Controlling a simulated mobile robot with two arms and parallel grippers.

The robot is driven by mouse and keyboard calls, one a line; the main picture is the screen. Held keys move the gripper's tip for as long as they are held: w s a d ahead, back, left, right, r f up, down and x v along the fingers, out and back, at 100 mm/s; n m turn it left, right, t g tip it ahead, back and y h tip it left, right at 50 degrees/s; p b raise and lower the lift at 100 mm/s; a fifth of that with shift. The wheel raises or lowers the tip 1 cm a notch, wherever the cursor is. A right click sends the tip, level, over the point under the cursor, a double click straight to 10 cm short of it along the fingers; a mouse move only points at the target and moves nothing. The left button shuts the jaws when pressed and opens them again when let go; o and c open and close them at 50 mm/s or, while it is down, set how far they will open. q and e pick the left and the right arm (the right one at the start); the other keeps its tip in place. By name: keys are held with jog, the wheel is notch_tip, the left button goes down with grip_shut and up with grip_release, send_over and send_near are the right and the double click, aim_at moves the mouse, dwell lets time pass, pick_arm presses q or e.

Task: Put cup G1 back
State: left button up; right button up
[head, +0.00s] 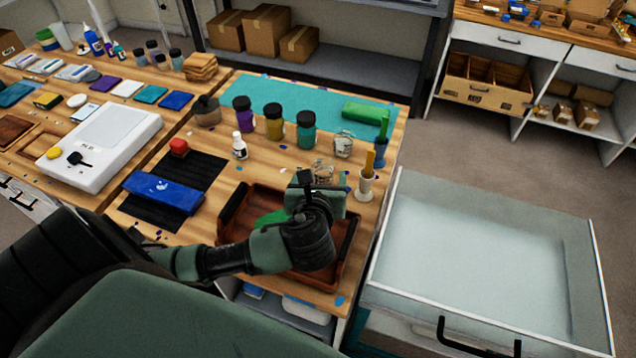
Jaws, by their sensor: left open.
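Two small clear cups stand on the wooden worktable (225,160): one cup (343,146) at the front edge of the teal mat, the other cup (322,170) nearer me. I cannot read a label, so I cannot tell which is G1. My left gripper (308,184) is open, just on the near side of the nearer cup. My wrist hides part of the jaws, and I cannot tell if they touch that cup. A reddish-brown wooden tray (234,213) with something green in it lies under my left arm, partly hidden. My right gripper is not in view.
An open clear-walled drawer or bin (480,255) is right of the table.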

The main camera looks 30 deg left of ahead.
pick_arm(q)
jog(key=v, duration=0.6)
jog(key=shift+s+d, duration=0.15)
jog(key=shift+s, duration=0.05)
